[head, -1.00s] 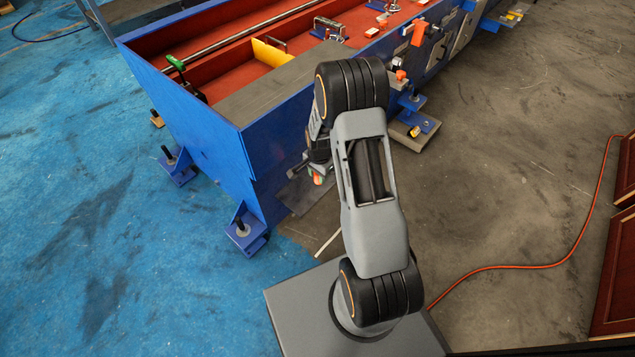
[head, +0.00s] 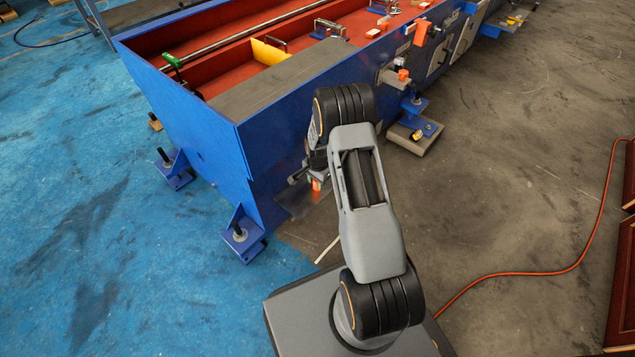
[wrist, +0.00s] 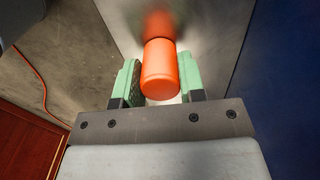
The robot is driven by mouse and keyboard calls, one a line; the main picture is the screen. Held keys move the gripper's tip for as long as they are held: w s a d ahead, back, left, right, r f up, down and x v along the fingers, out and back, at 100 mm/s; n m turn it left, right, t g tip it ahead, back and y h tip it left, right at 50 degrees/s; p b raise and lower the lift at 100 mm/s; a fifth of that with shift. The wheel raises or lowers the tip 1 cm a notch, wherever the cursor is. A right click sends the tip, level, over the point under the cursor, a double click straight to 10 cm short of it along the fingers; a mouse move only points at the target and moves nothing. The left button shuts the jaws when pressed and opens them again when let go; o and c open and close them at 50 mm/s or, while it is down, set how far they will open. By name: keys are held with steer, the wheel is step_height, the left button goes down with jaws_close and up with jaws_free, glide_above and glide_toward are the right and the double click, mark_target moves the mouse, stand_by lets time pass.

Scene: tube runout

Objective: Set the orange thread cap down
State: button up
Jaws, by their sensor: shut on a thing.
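The orange thread cap (wrist: 160,72) is a smooth orange cylinder between the two green fingers of my gripper (wrist: 158,66) in the wrist view. My gripper is shut on it. The cap's far end is towards a shiny grey metal plate (wrist: 215,25), with an orange reflection beside it. I cannot tell whether the cap touches the plate. In the head view, the cap (head: 316,184) is a small orange spot, partly hidden by my arm, near the end of the blue machine bed.
The blue machine bed (head: 195,125) with a red inside stands close beyond my arm. Blue feet (head: 240,236) stick out at its left. An orange cable (head: 530,267) crosses the floor at right, near dark red wooden panels (head: 622,260). Open floor lies left and right.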

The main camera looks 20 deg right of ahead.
steer(key=shift+f, duration=0.15)
steer(key=o, duration=0.9)
steer(key=shift+o, duration=0.2)
step_height(320, 180, up, 20)
steer(key=s+a+r+n+p, duration=0.1)
steer(key=s+a+n+p, duration=0.15)
steer(key=p, duration=0.25)
steer(key=s+a+r+n+t, duration=0.1)
steer(key=s+a+r+n, duration=0.2)
steer(key=s+r+n, duration=0.2)
steer(key=s+a+r+n+t, duration=0.1)
steer(key=s+a+r+n, duration=0.2)
steer(key=s+r, duration=0.6)
steer(key=s+n, duration=0.2)
steer(key=s, duration=0.2)
steer(key=shift+s+a+n+t, duration=0.35)
steer(key=shift+a+t, duration=0.05)
